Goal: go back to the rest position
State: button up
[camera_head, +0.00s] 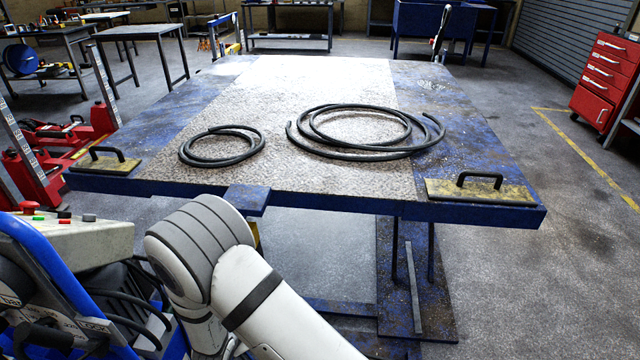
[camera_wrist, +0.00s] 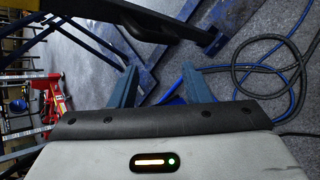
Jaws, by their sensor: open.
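My gripper (camera_wrist: 160,82) shows in the wrist view with its two blue-grey fingers apart and nothing between them. Grey floor and a blue metal frame lie beyond the fingertips. In the head view only my white arm links show, at the bottom in front of the near edge of the lift table (camera_head: 330,190). My gripper is hidden in that view.
Two black hose coils, a smaller one (camera_head: 187,160) and a larger one (camera_head: 300,149), lie on the table. A blue-framed control console (camera_head: 70,245) stands close left of my arm. Cables (camera_wrist: 262,68) lie on the floor. Open floor (camera_head: 560,270) lies at right.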

jog(key=w+d+r+m+g+y+p, duration=0.1)
jog(key=d+r+m, duration=0.3)
jog(key=r, duration=0.5)
jog(key=w+d+r+m+g+y+p, duration=0.15)
jog(key=d+r+m, duration=0.25)
jog(key=r, duration=0.5)
jog(key=w+d+r+m+g+y+p, duration=0.15)
jog(key=d+r+m, duration=0.25)
jog(key=r, duration=0.5)
jog(key=s+d+r+m+g+h+p, duration=0.1)
jog(key=s+d+r+m+p, duration=0.1)
jog(key=s+d+r+m, duration=0.4)
jog(key=s+d+r+m+g+h+p, duration=0.1)
jog(key=s+d+r+m, duration=0.5)
jog(key=s+d, duration=0.6)
jog(key=d+r+h+p, duration=0.1)
jog(key=d+r, duration=0.1)
jog(key=d, duration=0.3)
jog(key=shift+s+d+r+g, duration=0.2)
jog(key=shift+s+r+g, duration=0.1)
jog(key=shift+r+g, duration=0.1)
